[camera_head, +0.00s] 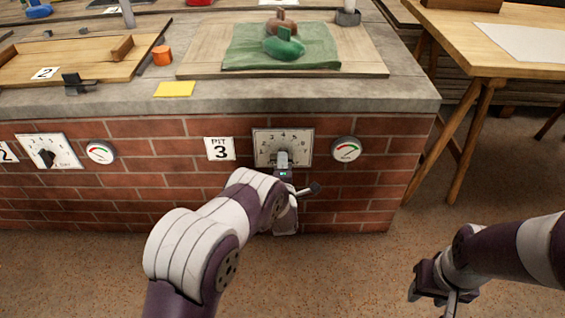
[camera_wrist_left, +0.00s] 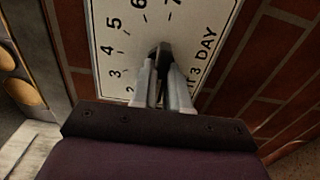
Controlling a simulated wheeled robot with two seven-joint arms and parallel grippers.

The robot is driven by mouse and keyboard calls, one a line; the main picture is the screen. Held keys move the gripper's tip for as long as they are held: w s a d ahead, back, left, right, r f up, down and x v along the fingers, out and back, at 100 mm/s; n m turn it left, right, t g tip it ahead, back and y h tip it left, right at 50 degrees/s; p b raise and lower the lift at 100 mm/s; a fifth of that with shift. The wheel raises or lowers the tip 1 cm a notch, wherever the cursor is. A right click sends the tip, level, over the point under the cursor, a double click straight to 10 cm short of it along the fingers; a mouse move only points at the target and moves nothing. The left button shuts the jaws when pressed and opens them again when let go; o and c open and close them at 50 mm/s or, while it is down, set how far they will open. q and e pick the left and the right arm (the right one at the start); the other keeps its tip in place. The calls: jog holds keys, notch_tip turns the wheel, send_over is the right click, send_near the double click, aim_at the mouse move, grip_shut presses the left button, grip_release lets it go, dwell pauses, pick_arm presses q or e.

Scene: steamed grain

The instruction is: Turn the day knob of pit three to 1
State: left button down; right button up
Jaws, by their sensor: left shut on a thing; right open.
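The day dial plate of pit three (camera_head: 303,136) is on the brick front, right of the sign "PIT 3" (camera_head: 220,149). It also shows in the left wrist view (camera_wrist_left: 118,22), with numbers around the knob and the word DAY. My left gripper (camera_head: 283,158) is in front of the dial, shut on the dark day knob (camera_wrist_left: 163,47). The fingers hide most of the knob, so I cannot tell which number it points to. My right gripper (camera_head: 430,297) is open and away from the wall, low at the right.
A round gauge (camera_head: 346,150) is right of the dial. Another dial (camera_head: 48,152) and gauge (camera_head: 101,152) are further left. Above, the concrete counter (camera_head: 300,92) carries a wooden board with green cloth (camera_head: 240,55). A wooden table (camera_head: 460,50) stands at the right.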

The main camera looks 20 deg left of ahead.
pick_arm(q)
jog(key=shift+f, duration=0.1)
dwell(0.3)
jog(key=c, duration=1.1)
grip_release()
jog(key=p+v, duration=0.5)
jog(key=v, duration=0.7)
jog(key=shift+s+d, duration=0.1)
jog(key=shift+s, duration=0.3)
